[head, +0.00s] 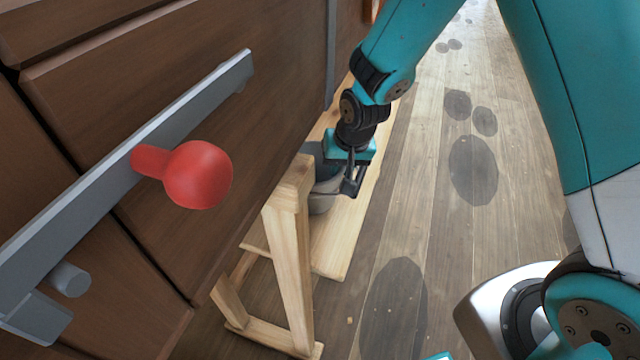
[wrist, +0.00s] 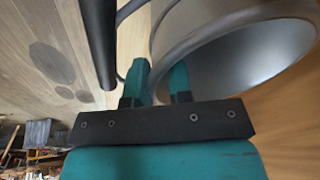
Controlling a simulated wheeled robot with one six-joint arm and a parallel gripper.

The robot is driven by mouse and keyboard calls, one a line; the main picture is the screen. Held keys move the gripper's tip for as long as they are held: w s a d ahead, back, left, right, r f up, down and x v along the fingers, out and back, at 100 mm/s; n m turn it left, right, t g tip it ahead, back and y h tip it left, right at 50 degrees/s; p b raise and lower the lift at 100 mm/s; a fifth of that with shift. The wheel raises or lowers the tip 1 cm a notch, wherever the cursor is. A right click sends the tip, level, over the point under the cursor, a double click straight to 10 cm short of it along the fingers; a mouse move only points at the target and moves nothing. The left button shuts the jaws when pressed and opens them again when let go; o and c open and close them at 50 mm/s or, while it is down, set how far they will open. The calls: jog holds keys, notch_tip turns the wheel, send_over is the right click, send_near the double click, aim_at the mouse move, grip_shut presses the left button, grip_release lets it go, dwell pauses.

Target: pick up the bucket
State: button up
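The grey bucket (head: 322,199) stands on a low wooden board beside the dark plank hull, partly hidden by a wooden trestle and my gripper. In the wrist view its round rim and smooth inside (wrist: 245,60) fill the upper right. A black bar (wrist: 100,45) with a thin curved wire, which looks like its handle, shows at upper left. My gripper (head: 350,180) is at the bucket's right side in the head view. In the wrist view its two teal fingers (wrist: 159,84) are apart, with the near rim seemingly between them. I cannot tell whether they touch it.
A wooden trestle (head: 289,250) stands just in front of the bucket. A grey metal rail (head: 110,185) with a red ball knob (head: 197,175) juts from the hull (head: 130,75) at left. The plank floor (head: 440,200), with dark stains, is open at right.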

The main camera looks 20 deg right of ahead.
grip_shut()
jog(key=shift+r, duration=0.15)
